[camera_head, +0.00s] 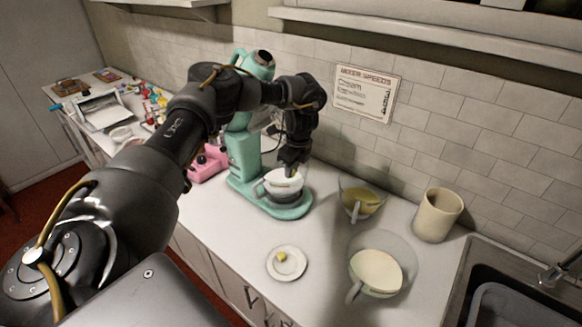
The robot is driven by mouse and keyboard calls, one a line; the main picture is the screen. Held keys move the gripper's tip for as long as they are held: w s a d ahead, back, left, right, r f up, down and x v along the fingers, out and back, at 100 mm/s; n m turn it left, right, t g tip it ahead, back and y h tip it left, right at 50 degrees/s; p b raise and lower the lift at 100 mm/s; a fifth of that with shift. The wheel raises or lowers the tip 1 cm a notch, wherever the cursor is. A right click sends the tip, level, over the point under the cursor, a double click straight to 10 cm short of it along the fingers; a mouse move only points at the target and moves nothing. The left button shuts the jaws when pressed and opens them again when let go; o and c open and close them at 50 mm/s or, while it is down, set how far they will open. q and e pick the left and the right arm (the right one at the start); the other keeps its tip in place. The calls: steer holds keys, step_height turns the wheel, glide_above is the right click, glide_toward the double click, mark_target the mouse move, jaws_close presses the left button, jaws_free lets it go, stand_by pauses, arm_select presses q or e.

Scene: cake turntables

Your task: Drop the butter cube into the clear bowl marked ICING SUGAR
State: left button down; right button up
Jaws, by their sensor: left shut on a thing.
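My left gripper (292,168) points down over the white-filled bowl (284,187) on the turquoise mixer's base. It is shut on a small yellow piece, mostly hidden by the fingers, so I cannot tell its full shape. A small yellow lump (281,257), like a butter piece, lies on a white plate (300,268) at the front of the counter. A clear bowl with pale cream contents (378,272) stands to the right of the plate. A smaller clear bowl with yellowish contents (361,203) stands behind it. I can read no ICING SUGAR marking. My right gripper is not in view.
The turquoise stand mixer (243,150) stands at the back, with a pink appliance (208,163) to its left. A beige crock (438,215) stands at the right, near the sink (505,300). The counter around the plate is clear.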

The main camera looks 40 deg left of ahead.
mark_target(295, 181)
arm_select(q)
steer(key=shift+f, duration=0.15)
steer(key=shift+f, duration=0.5)
steer(key=c, duration=1.3)
jaws_free()
steer(key=shift+r, duration=0.1)
steer(key=shift+r, duration=0.3)
step_height(295, 181, up, 8)
steer(key=d+b, duration=0.1)
steer(key=shift+d+b, duration=0.15)
steer(key=shift+b, duration=0.15)
steer(key=shift+f, duration=0.1)
